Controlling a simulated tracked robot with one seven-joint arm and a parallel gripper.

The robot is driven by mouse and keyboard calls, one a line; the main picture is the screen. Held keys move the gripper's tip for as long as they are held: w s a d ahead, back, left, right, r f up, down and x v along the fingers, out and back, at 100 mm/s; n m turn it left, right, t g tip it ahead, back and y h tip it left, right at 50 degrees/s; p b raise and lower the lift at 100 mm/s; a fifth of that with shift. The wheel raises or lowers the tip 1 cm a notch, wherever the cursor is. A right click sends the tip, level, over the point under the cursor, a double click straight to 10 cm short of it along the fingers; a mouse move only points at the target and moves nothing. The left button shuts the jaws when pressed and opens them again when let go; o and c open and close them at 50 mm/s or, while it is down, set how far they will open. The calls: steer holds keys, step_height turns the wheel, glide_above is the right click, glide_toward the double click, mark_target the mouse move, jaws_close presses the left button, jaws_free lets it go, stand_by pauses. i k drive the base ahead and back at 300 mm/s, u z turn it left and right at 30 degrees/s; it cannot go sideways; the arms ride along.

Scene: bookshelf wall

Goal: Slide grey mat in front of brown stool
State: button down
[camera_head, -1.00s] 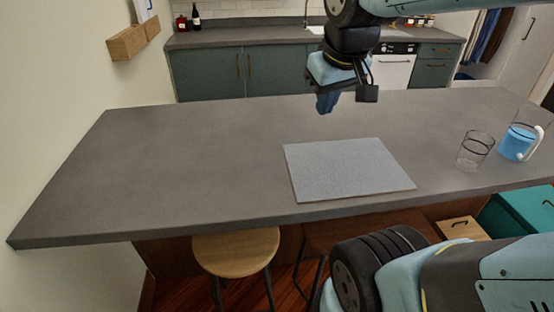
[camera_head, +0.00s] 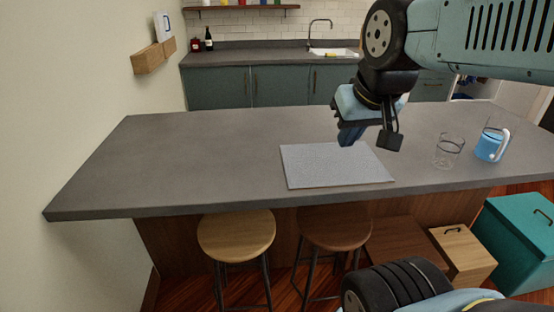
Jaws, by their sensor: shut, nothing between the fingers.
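The grey mat (camera_head: 325,168) lies flat on the grey counter, near its front edge and right of the middle. The brown stool (camera_head: 335,229) stands on the floor against the counter front, below the mat. A lighter wooden stool (camera_head: 236,236) stands to its left. My gripper (camera_head: 347,138) points down over the mat's back right edge, shut and empty. I cannot tell whether its fingertips touch the mat.
A clear glass (camera_head: 448,152) and a jug of blue liquid (camera_head: 490,146) stand on the counter (camera_head: 150,165), right of the mat. The counter left of the mat is clear. A wooden box (camera_head: 463,251) and a teal box (camera_head: 522,243) stand on the floor at right.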

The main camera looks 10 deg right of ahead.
mark_target(314, 165)
steer(key=z, duration=0.85)
steer(key=i, duration=0.45)
steer(key=u, duration=0.2)
